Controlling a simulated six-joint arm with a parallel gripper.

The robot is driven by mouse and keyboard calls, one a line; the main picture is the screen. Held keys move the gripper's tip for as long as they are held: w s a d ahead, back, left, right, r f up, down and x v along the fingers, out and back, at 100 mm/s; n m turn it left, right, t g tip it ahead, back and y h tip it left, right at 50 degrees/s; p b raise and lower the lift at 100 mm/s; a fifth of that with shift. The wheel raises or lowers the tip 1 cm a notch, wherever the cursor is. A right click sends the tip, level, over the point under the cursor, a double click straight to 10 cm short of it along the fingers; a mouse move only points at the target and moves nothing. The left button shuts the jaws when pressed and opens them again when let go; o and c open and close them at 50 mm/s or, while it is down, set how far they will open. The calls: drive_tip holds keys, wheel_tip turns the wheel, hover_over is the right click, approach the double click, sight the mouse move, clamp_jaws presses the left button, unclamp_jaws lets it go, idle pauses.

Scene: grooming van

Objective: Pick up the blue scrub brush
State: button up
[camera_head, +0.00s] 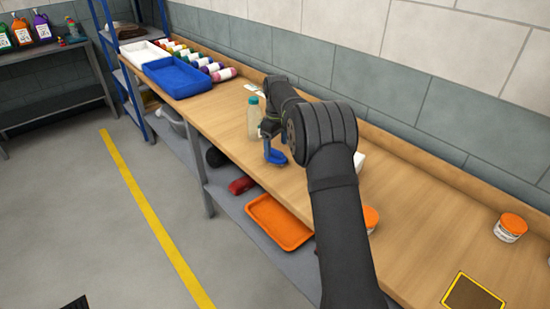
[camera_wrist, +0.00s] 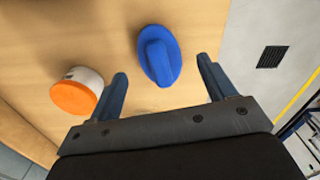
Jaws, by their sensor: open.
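The blue scrub brush (camera_wrist: 160,58) lies on the wooden bench top in the wrist view, an oval base with a raised grip along its middle. My gripper (camera_wrist: 162,72) is open, with one finger on each side and the brush ahead of and between the fingertips. I see no contact between them. In the head view my gripper (camera_head: 271,138) points down over the front part of the bench. A bright blue patch at its lower end looks like the brush (camera_head: 276,157), mostly hidden by the gripper.
An orange-lidded white tub (camera_wrist: 78,95) stands close to the left finger in the wrist view. A pale bottle with a teal cap (camera_head: 254,118) stands beside my gripper. The bench's front edge is near. Another orange-lidded tub (camera_head: 510,228) stands far right.

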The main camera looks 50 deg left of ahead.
sight(275, 150)
drive_tip(key=f, duration=0.5)
drive_tip(key=shift+a+f, duration=0.1)
drive_tip(key=shift+a, duration=0.2)
drive_tip(key=shift+c, duration=0.5)
drive_tip(key=c, duration=0.9)
drive_tip(key=shift+c, duration=0.2)
